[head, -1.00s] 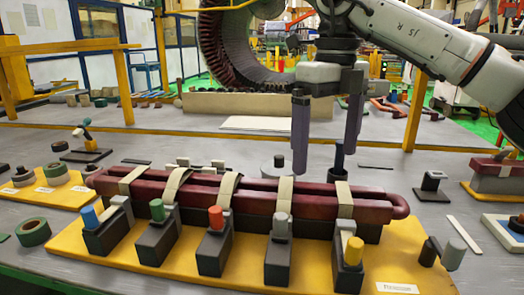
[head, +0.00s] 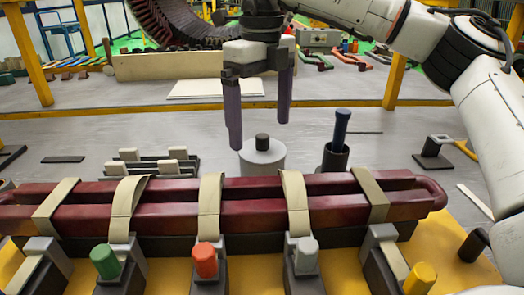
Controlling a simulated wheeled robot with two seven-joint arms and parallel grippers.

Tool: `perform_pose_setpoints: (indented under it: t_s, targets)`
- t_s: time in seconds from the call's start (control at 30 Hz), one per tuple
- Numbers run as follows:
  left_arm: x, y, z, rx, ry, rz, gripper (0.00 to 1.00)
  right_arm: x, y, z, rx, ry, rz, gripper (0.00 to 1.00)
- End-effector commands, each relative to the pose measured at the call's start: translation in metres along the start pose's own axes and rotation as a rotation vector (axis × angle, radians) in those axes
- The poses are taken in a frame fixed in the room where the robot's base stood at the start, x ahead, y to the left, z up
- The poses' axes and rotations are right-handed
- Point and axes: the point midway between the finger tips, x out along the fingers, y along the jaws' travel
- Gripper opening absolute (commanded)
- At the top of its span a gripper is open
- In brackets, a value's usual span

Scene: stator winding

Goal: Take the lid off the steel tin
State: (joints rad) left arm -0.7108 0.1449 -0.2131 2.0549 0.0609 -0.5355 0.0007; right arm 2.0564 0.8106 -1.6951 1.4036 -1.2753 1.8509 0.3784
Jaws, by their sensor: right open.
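The steel tin (head: 262,167) is a light grey round can standing on the grey bench behind the long dark red coil. Its lid (head: 261,149) is on top, with a black knob (head: 262,142) in the middle. My right gripper (head: 259,132) points down over the tin, its two purple fingers spread wide and empty. In the picture one finger is left of the knob and the other right of it. I cannot tell the exact height of the fingertips over the lid. My left gripper is not in view.
The dark red coil (head: 260,215) with pale straps lies in front of the tin, above clamps with coloured knobs. A black cup (head: 333,158) holding a dark blue-handled tool stands right of the tin. Pale blocks on a dark rack (head: 150,165) stand left.

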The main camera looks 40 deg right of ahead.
Motion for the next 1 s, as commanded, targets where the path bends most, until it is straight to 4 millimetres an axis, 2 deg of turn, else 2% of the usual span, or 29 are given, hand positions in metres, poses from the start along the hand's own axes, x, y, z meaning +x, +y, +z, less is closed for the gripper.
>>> perform_pose_setpoints:
  t_s: [0.03, 0.2, 0.5, 0.57, 0.77, 1.0]
  targets:
    - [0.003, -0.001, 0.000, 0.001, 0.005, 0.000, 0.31, 0.011, -0.002, -0.002, 0.001, 0.002, 0.000, 0.96]
    - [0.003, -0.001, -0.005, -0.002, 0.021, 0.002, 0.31, 0.032, -0.002, -0.002, 0.001, 0.000, 0.000, 0.96]
    - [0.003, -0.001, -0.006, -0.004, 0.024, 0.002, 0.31, 0.037, -0.002, -0.002, 0.002, -0.001, 0.000, 0.96]
    - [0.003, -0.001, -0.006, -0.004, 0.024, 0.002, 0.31, 0.037, -0.002, -0.002, 0.002, -0.001, 0.000, 0.87]
    - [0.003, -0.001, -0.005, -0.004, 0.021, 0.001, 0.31, 0.037, -0.002, -0.002, 0.001, -0.001, 0.000, 0.54]
    - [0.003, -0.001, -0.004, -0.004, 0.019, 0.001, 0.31, 0.035, -0.002, -0.002, 0.001, -0.001, 0.000, 0.52]
